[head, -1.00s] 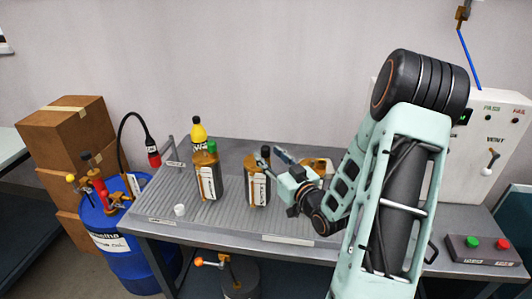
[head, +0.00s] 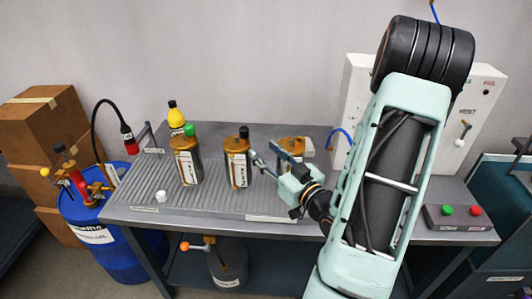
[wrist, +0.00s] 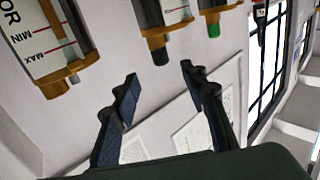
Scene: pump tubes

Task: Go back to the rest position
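My gripper (head: 264,153) is open and empty over the grey bench (head: 200,212), just right of a brown bottle with a black cap (head: 238,170). In the wrist view, my gripper (wrist: 160,76) has its two fingers spread with nothing between them. The black-capped bottle (wrist: 165,15) shows there beyond the fingertips, apart from them. My arm reaches in from the lower right of the head view.
A green-capped bottle (head: 187,165), a yellow bottle (head: 175,115) and a white cap (head: 161,196) are on the bench. A brown-based container marked MIN and MAX (wrist: 45,40) is near the gripper. A control box (head: 460,218) and white panel (head: 480,115) are at right.

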